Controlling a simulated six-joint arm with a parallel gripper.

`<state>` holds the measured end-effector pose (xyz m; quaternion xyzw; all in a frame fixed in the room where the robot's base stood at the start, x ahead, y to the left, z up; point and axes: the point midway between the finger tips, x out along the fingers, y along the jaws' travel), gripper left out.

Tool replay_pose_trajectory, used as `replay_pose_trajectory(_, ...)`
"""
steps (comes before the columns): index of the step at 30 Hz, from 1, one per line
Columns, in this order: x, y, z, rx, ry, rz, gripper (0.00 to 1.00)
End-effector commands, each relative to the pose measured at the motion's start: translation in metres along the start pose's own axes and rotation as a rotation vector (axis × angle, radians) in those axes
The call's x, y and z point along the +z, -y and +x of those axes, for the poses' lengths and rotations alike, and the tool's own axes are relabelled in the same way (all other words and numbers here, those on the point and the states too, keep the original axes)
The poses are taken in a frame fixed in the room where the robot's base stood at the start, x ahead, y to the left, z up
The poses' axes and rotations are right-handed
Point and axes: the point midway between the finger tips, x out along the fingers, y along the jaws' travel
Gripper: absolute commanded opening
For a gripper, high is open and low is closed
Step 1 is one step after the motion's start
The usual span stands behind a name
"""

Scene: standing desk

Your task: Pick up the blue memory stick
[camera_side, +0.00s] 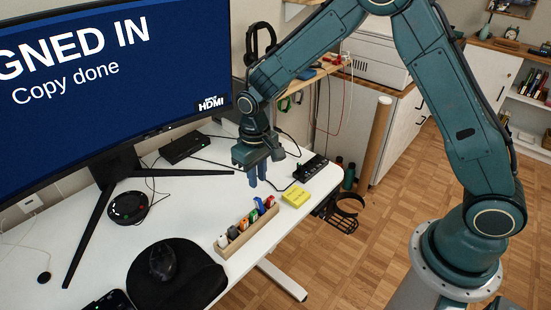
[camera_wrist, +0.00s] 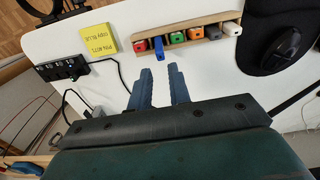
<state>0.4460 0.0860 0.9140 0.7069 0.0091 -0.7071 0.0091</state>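The blue memory stick (camera_side: 258,204) stands in a narrow wooden holder (camera_side: 239,240) on the white desk. My gripper (camera_side: 258,184) is above the desk, behind and above the holder in the side view. In the wrist view my gripper (camera_wrist: 160,68) has its two blue fingers apart with nothing between them. It does not touch the stick.
Green (camera_wrist: 195,35), grey (camera_wrist: 212,30) and white (camera_wrist: 231,28) sticks fill the rest of the holder. A yellow note (camera_side: 297,197) and a black hub (camera_side: 310,168) with cable lie nearby. A mouse (camera_side: 162,261) on a black pad and a monitor (camera_side: 110,70) stand left.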

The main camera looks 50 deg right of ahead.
Motion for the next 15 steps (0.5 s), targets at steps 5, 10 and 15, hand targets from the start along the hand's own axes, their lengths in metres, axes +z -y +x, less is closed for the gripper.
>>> replay_pose_trajectory(5,0.001,0.0,0.027,0.0,0.003,0.0,0.19)
replay_pose_trajectory(10,0.0,0.0,0.041,0.0,0.001,0.0,0.19)
replay_pose_trajectory(15,0.0,0.0,0.043,0.0,0.0,0.0,0.19)
